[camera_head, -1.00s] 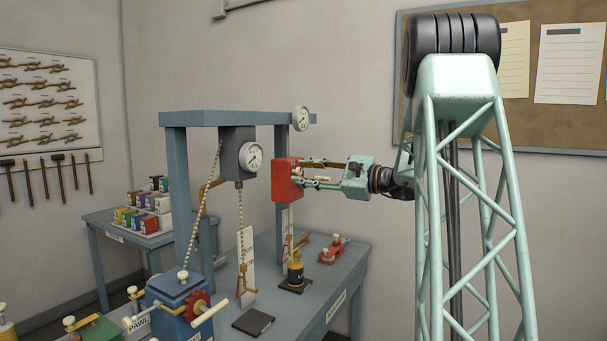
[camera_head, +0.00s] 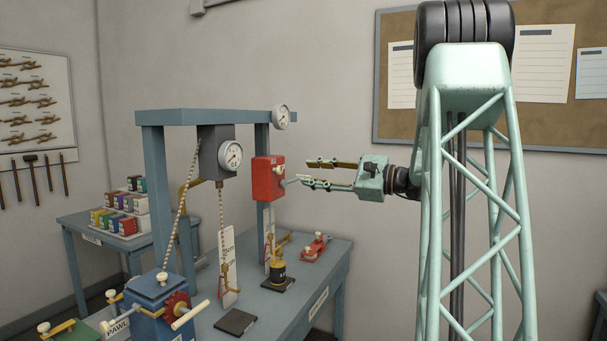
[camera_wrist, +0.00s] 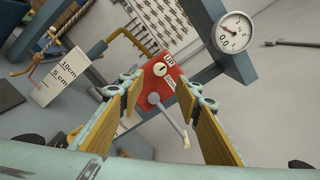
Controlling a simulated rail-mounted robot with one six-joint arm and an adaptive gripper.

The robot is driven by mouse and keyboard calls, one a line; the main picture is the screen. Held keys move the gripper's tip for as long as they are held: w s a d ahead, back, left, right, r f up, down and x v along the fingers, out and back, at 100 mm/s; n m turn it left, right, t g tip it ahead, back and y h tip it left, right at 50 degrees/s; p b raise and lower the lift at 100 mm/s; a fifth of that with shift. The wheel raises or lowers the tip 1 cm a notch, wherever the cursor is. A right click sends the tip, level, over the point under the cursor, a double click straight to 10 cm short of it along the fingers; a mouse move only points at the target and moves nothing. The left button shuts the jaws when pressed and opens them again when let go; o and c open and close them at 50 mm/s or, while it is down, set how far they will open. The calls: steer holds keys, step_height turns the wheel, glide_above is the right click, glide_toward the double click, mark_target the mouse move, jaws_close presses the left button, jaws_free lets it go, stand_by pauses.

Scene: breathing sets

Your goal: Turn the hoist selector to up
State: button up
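The hoist selector is a red box (camera_head: 267,178) on the rear post of the blue-grey frame. A grey lever (camera_wrist: 172,120) with a pale tip sticks out from the face, slanting down and right in the wrist view. My gripper (camera_head: 304,172) is open and empty, right of the box and a short gap from it. The lever's end lies near the lower finger in the head view; contact cannot be told.
A dial gauge (camera_head: 281,117) sits on the crossbeam (camera_head: 205,116) above the box. A grey housing with another gauge (camera_head: 231,156) and ropes hangs to the left. A yellow-and-black weight (camera_head: 278,273) and a red clamp-like device (camera_head: 316,247) stand below.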

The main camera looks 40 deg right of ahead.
steer(key=shift+s+d, duration=0.25)
steer(key=shift+s, duration=0.45)
steer(key=shift+a, duration=0.1)
